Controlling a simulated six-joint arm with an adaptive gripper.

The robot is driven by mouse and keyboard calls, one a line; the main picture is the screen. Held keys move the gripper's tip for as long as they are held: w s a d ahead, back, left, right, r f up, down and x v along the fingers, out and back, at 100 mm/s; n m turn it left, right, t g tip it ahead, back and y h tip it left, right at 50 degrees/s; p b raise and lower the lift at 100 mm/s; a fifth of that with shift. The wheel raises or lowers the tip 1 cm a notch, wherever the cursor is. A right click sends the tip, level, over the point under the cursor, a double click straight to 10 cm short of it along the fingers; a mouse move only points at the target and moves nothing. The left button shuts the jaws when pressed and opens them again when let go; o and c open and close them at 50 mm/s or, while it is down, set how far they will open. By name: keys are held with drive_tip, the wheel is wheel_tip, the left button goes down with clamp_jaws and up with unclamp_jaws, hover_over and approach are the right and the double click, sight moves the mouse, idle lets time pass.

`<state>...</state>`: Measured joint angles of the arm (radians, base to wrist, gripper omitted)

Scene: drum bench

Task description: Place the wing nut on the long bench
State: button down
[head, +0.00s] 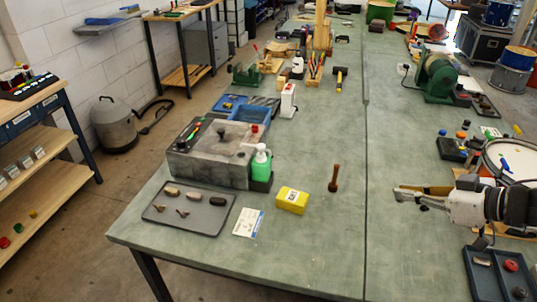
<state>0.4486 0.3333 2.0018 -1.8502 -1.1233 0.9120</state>
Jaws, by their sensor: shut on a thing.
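My gripper (398,193) reaches in from the right in the head view, above the green top of the long bench (300,262), right of its lengthwise seam. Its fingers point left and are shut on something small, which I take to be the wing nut. The fingers hide most of it, and its shape cannot be made out at this size. The bench top just left of and below the fingers is bare.
A wooden-handled tool (334,178) stands upright left of my gripper, near a yellow box (292,199). A grey tray (210,227) with small parts lies further left. A drum (510,160) and a dark tray (487,285) are at the right.

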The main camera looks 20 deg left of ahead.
drive_tip(key=w+a+f, duration=0.1)
drive_tip(key=w+a, duration=0.3)
drive_tip(key=w, duration=0.8)
drive_tip(key=r+m+t+h, duration=0.1)
drive_tip(key=m+t, duration=0.1)
hover_over(284, 162)
wheel_tip(284, 162, down, 11)
drive_tip(key=shift+s+r, duration=0.15)
drive_tip(key=shift+r, duration=0.05)
idle(0.7)
drive_tip(key=shift+f, duration=0.1)
drive_tip(key=shift+f, duration=3)
drive_tip(key=shift+f, duration=0.15)
drive_tip(key=shift+f, duration=1.75)
